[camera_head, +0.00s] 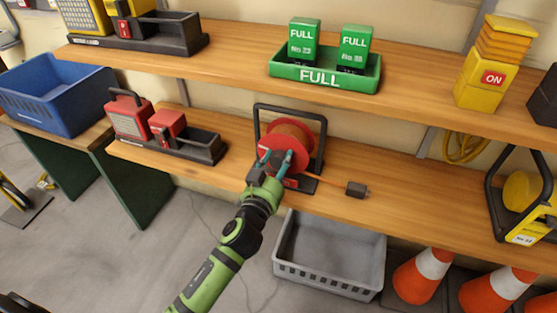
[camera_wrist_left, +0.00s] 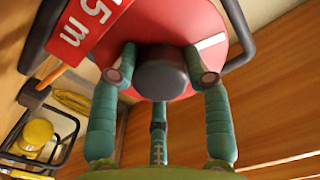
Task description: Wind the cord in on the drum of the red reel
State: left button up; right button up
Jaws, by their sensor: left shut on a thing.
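The red reel (camera_head: 296,138) stands in its dark frame on the lower wooden shelf in the head view. Its red side disc fills the top of the left wrist view (camera_wrist_left: 170,22), with a "5 m" label at the left. An orange cord runs from the reel to a dark plug (camera_head: 357,189) lying on the shelf to the right. My left gripper (camera_head: 276,165) is at the front of the reel. In the left wrist view its teal fingers (camera_wrist_left: 164,75) are closed around a dark round knob (camera_wrist_left: 164,73) on the disc. My right gripper is not in view.
A grey crate (camera_head: 330,288) and orange-white cones (camera_head: 421,277) stand under the shelf. Red units in a black tray (camera_head: 180,146) are left of the reel. A yellow reel (camera_head: 524,192) is at the far right. The upper shelf holds a green "FULL" tray (camera_head: 324,78).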

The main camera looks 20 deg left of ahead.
pick_arm(q)
jog(key=m, duration=0.1)
jog(key=m+p, duration=0.1)
jog(key=m, duration=0.2)
jog(key=shift+r+m, duration=0.25)
jog(key=shift+m, duration=0.05)
jog(key=m+p, duration=0.1)
jog(key=m, duration=0.3)
jog(key=shift+m+p, duration=0.3)
jog(key=shift+m, duration=1)
jog(key=shift+w+m+p, duration=0.1)
jog(key=shift+m+p, duration=0.35)
jog(key=shift+m, duration=1.55)
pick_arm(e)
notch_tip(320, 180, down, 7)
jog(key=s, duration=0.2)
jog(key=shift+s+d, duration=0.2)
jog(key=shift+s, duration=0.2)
pick_arm(q)
jog(key=shift+d, duration=0.1)
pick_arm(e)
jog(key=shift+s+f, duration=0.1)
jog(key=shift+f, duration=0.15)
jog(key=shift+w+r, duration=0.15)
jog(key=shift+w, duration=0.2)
pick_arm(q)
jog(key=o, duration=1.1)
jog(key=shift+f, duration=0.1)
jog(key=shift+o, duration=0.2)
